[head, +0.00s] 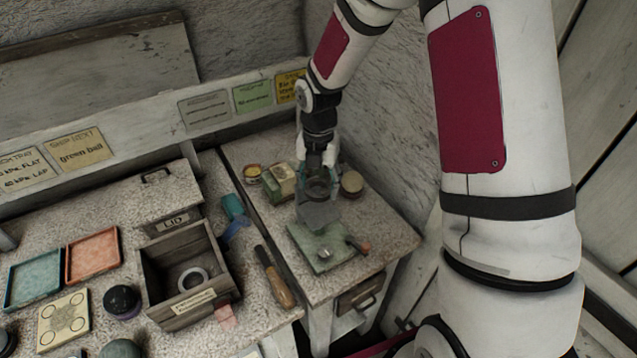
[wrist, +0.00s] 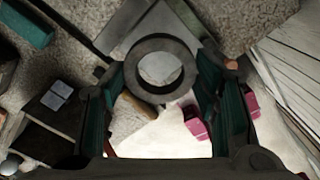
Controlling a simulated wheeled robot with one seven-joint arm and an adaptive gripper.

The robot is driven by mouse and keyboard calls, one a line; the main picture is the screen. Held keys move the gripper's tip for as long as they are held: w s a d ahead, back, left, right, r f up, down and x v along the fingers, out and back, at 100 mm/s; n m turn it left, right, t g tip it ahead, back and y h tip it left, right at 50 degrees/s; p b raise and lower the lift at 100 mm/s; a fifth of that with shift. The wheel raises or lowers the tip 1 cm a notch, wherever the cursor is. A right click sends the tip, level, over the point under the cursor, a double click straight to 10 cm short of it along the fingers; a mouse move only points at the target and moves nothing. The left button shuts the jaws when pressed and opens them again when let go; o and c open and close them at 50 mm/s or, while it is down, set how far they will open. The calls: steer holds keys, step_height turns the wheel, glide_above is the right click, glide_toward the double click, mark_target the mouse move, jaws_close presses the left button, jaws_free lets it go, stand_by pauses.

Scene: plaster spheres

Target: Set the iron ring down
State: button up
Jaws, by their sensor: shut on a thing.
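My gripper (head: 318,178) is over the small side table at the right, pointing down. It is shut on the iron ring, a thick dark grey ring (wrist: 161,72) that sits between the two teal-padded fingers in the wrist view. In the head view the ring (head: 318,190) is small and partly hidden by the gripper. A grey slab (head: 318,214) shows just below the ring. I cannot tell whether the ring touches it.
A green board (head: 310,246) with a small tool lies in front. Small blocks (head: 281,178) stand left of the gripper, a round tin (head: 352,183) right. On the left bench, an open wooden box (head: 158,268) holds a pale ring (head: 193,278). A wooden-handled tool (head: 275,280) lies near the gap.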

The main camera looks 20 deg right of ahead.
mark_target(318, 210)
steer(key=shift+f+b, duration=0.55)
steer(key=shift+f, duration=2.25)
steer(key=shift+f, duration=0.65)
steer(key=o, duration=1.5)
steer(key=shift+c, duration=0.2)
steer(key=shift+r, duration=0.15)
steer(key=shift+w+r, duration=0.1)
steer(key=shift+r, duration=0.15)
steer(key=shift+r+p, duration=0.65)
steer(key=shift+r, duration=1.05)
steer(key=shift+f, duration=0.1)
